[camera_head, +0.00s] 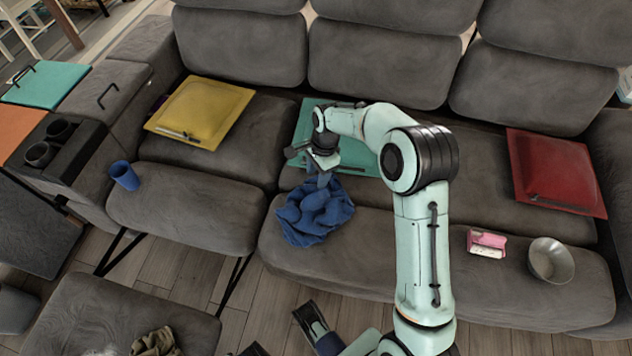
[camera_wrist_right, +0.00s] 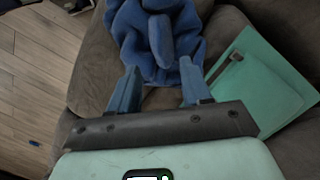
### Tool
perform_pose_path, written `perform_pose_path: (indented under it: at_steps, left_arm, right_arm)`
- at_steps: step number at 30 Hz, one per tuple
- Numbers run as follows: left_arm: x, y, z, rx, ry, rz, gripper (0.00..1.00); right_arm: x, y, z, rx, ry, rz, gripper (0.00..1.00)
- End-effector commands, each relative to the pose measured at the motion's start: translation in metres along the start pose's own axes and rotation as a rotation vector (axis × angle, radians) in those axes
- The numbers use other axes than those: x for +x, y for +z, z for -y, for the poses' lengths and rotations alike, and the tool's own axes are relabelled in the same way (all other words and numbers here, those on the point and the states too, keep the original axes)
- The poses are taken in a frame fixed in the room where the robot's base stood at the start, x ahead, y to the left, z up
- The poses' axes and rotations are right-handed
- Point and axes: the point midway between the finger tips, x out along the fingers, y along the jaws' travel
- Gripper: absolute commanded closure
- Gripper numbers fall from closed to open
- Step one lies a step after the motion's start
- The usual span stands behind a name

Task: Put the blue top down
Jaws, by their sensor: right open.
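The blue top (camera_head: 316,213) lies crumpled on the front of the grey sofa's middle seat. In the right wrist view the blue top (camera_wrist_right: 140,40) shows just beyond the fingertips, with a loose fold pointing toward the gap. My right gripper (camera_head: 322,180) is above the top's back edge. Its two blue fingers stand apart in the right wrist view (camera_wrist_right: 160,78), with no cloth clamped between them. Whether a fingertip touches the cloth is unclear. Part of my left gripper (camera_head: 318,328) shows at the bottom edge, and its jaw opening is not clear.
A teal cushion (camera_head: 357,153) lies behind my right arm. A yellow cushion (camera_head: 200,112) is to the left and a red cushion (camera_head: 555,172) to the right.

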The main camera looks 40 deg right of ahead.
Motion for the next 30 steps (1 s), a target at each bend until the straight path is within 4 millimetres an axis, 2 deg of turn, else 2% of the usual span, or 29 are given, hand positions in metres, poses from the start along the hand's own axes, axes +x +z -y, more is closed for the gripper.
perform_pose_path:
  at_steps: [1, 6, 23, 26, 29, 30]
  left_arm:
    - [-0.003, 0.003, -0.001, 0.001, 0.0, 0.008, 0.57]
    - [-0.006, 0.009, -0.002, 0.002, 0.001, 0.024, 0.57]
    - [-0.006, 0.01, -0.002, 0.002, 0.001, 0.027, 0.57]
    - [-0.009, 0.01, -0.003, 0.002, 0.001, 0.028, 0.57]
    - [-0.02, 0.013, -0.006, 0.003, 0.001, 0.035, 0.57]
    - [-0.027, 0.015, -0.008, 0.003, 0.001, 0.04, 0.57]
  right_arm:
    - [-0.009, 0.0, 0.0, 0.0, 0.0, 0.0, 0.52]
    - [-0.022, 0.0, 0.0, -0.001, 0.001, 0.0, 0.52]
    - [-0.023, 0.0, 0.0, -0.001, 0.002, 0.0, 0.52]
    - [-0.019, 0.002, -0.003, -0.018, 0.007, 0.003, 0.52]
    - [-0.001, 0.011, -0.012, -0.098, 0.019, 0.017, 0.52]
    - [0.012, 0.017, -0.018, -0.152, 0.025, 0.027, 0.52]
